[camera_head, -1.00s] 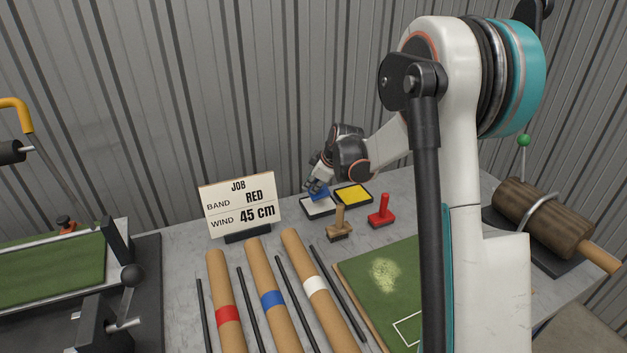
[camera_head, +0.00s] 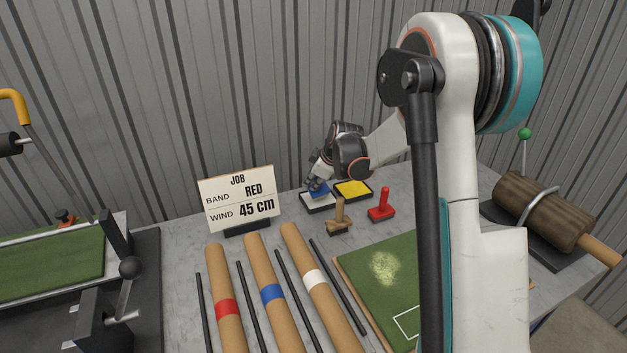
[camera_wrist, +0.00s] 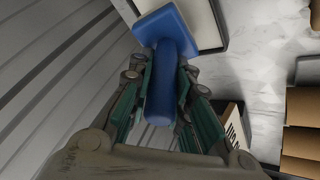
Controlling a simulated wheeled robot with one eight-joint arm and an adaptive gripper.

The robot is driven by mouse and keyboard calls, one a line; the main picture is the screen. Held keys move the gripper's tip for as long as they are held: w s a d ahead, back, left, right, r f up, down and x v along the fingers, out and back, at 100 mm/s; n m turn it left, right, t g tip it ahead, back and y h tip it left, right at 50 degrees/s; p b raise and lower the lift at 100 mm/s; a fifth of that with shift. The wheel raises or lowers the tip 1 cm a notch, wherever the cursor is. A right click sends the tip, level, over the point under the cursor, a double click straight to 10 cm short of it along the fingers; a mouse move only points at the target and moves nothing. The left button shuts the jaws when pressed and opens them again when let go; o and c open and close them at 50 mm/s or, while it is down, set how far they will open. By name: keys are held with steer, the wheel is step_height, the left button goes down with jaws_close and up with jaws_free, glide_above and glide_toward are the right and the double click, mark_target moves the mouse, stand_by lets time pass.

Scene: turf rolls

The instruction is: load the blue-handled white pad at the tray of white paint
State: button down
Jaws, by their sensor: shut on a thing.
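The blue-handled pad (camera_wrist: 163,70) is in my gripper, with its blue handle between the fingers and its blue block at the far end. My gripper (camera_head: 318,186) is shut on the handle, above the tray of white paint (camera_head: 322,209). In the wrist view my gripper (camera_wrist: 160,100) grips the handle from both sides, and part of the white tray (camera_wrist: 208,22) shows beside the block. The pad's white face is hidden in both views. I cannot tell whether it touches the paint.
A tray of yellow paint (camera_head: 353,190) stands right of the white one. A wooden-handled stamp (camera_head: 340,217) and a red-handled one (camera_head: 381,205) stand in front. The job sign (camera_head: 240,200) stands left. Cardboard tubes (camera_head: 270,300) and a turf board (camera_head: 380,290) lie nearer.

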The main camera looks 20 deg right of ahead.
steer(key=shift+f+b, duration=0.35)
steer(key=shift+f, duration=0.15)
stand_by(1.2)
steer(key=shift+r, duration=0.1)
step_height(320, 180, up, 7)
steer(key=p, duration=0.4)
stand_by(0.6)
stand_by(0.5)
